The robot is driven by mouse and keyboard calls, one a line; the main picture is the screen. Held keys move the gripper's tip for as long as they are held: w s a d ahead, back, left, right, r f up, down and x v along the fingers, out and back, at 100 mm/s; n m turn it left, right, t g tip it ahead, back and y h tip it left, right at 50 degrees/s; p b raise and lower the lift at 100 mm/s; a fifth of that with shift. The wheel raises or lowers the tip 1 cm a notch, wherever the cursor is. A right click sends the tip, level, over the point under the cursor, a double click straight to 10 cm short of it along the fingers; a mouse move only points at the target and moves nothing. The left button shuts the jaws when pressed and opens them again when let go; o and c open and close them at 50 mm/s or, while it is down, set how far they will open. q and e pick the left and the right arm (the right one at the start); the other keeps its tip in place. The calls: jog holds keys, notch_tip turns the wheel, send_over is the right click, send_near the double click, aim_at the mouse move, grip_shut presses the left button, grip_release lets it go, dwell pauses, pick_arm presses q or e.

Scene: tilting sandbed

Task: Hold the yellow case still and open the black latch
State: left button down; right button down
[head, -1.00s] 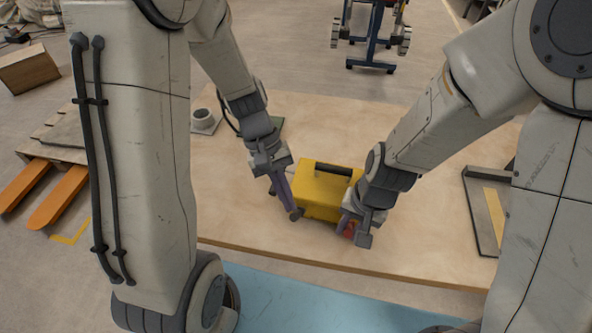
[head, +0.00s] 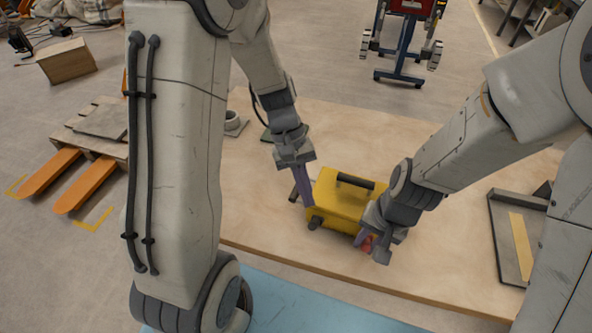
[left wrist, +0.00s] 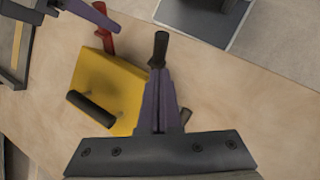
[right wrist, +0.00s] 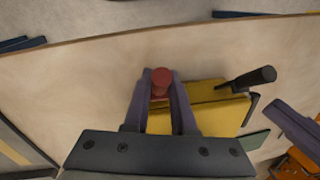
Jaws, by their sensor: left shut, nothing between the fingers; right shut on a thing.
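The yellow case (head: 335,205) stands on the wooden table top, with a black carry handle (head: 356,181) on top. The black latch (head: 314,222) sticks out at its near left side; it also shows in the right wrist view (right wrist: 255,77). My left gripper (head: 306,205) is shut and empty, its fingertips close by the latch. In the left wrist view the latch (left wrist: 160,48) lies just past the fingertips; I cannot tell whether they touch. My right gripper (right wrist: 160,88) is shut on the red handle (right wrist: 160,76) at the case's right side, which shows in the left wrist view (left wrist: 105,40).
The wooden table top (head: 300,248) is clear in front of the case. A grey tray-like frame (head: 512,235) lies at the right. A round grey fitting (head: 234,124) stands at the back left. A pallet with orange forks (head: 85,185) is on the floor at left.

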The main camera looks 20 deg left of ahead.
jog(key=shift+w, duration=0.1)
pick_arm(q)
jog(key=s+v, duration=0.2)
jog(key=v, duration=0.9)
jog(key=shift+a+r, duration=0.35)
jog(key=shift+a, duration=0.15)
